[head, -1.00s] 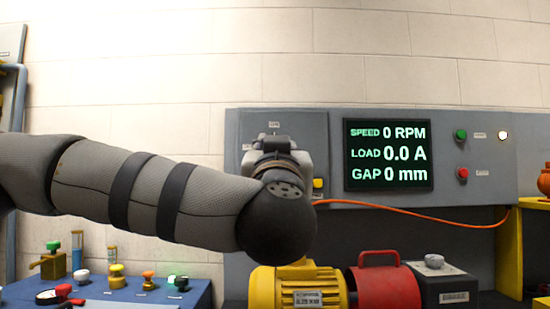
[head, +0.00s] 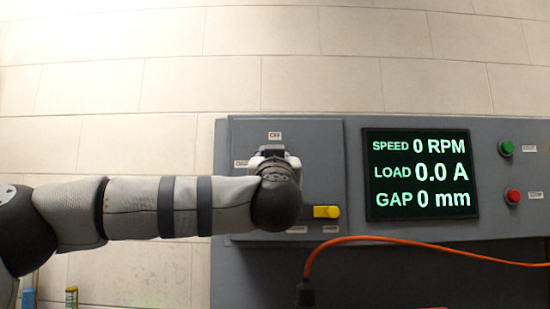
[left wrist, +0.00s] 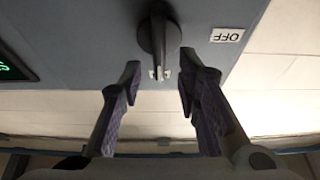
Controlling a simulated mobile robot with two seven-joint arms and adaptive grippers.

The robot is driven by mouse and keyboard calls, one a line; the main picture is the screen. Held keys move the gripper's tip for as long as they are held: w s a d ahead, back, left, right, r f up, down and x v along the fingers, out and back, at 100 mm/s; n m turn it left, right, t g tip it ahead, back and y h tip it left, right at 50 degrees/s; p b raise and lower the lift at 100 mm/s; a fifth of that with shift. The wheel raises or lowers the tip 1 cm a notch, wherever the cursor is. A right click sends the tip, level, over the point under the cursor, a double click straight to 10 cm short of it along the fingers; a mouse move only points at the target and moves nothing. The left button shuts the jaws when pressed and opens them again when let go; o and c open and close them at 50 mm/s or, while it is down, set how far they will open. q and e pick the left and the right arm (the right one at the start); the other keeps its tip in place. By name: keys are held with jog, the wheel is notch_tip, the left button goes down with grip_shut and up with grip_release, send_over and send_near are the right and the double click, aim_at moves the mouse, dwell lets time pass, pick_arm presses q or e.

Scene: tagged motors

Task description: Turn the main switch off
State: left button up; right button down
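The main switch is a dark knob (left wrist: 160,35) on a grey panel, with its handle pointing roughly along the line between my fingers in the left wrist view. In the head view my left gripper (head: 272,153) is in front of the panel and hides the knob. My right gripper is not in view.
A yellow lever (head: 326,212) sits on the panel just below right of my left wrist. A display (head: 420,174) reads 0 RPM, 0.0 A and 0 mm. Green (head: 506,147) and red (head: 513,196) buttons are at right. An orange cable (head: 400,238) crosses below.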

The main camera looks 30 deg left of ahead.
pick_arm(q)
jog(key=shift+x, duration=1)
jog(key=shift+r, duration=0.1)
grip_shut()
jog(key=shift+n, duration=0.4)
jog(key=shift+s+a+f+n+g+y, duration=0.15)
jog(key=shift+n+g+y, duration=0.85)
jog(key=shift+n, duration=2.55)
jog(key=shift+a+f+n+g+y, duration=0.2)
jog(key=shift+n+g, duration=1.55)
jog(key=shift+n, duration=1.85)
jog(key=shift+s+a+f+n+g+y, duration=0.2)
jog(key=shift+n+g+y, duration=0.8)
jog(key=shift+n, duration=2.55)
jog(key=shift+w+d+g+h, duration=0.1)
jog(key=shift+g+h, duration=0.25)
jog(key=shift+h, duration=0.05)
